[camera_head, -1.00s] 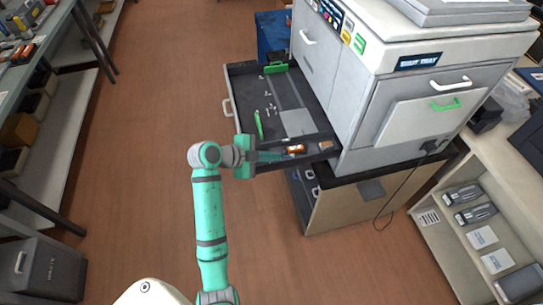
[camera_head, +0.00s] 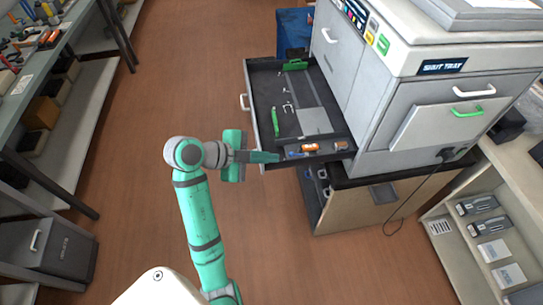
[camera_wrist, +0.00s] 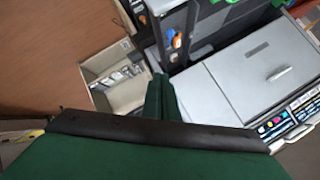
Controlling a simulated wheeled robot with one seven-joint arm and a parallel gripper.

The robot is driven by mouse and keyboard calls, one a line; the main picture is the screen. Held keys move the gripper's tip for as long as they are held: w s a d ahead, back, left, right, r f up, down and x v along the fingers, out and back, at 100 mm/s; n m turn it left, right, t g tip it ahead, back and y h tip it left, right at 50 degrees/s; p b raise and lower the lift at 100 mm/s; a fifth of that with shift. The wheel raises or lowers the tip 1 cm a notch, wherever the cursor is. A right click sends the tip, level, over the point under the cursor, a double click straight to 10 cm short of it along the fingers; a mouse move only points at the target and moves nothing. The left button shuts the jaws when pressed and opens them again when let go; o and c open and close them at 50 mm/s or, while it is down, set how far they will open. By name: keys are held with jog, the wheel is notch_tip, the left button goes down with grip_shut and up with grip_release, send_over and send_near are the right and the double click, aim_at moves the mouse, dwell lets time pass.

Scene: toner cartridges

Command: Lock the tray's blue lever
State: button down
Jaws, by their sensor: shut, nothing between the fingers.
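The dark tray (camera_head: 262,92) is pulled out from the left side of the printer. In its near-end strip are a small blue lever (camera_head: 293,154) and an orange part (camera_head: 310,148) to the right of it. The blue lever (camera_wrist: 170,33) and the orange part (camera_wrist: 177,41) also show small in the wrist view, beyond my fingers; I cannot tell the lever's exact position.
The printer (camera_head: 420,110) stands to the right, on a cabinet with an open drawer (camera_head: 312,188) below the tray. A green strip (camera_head: 275,122) and small clips lie in the tray. Shelving stands at both sides. The floor (camera_head: 130,170) left of my arm is clear.

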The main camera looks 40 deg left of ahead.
jog(key=shift+w, duration=0.15)
jog(key=shift+d+n+t+y, duration=0.25)
jog(key=shift+d+n+y, duration=0.15)
jog(key=shift+n+y, duration=0.6)
jog(key=shift+d+n+t+y, duration=0.25)
jog(key=shift+d+n+y, duration=0.15)
jog(key=shift+n+y, duration=0.55)
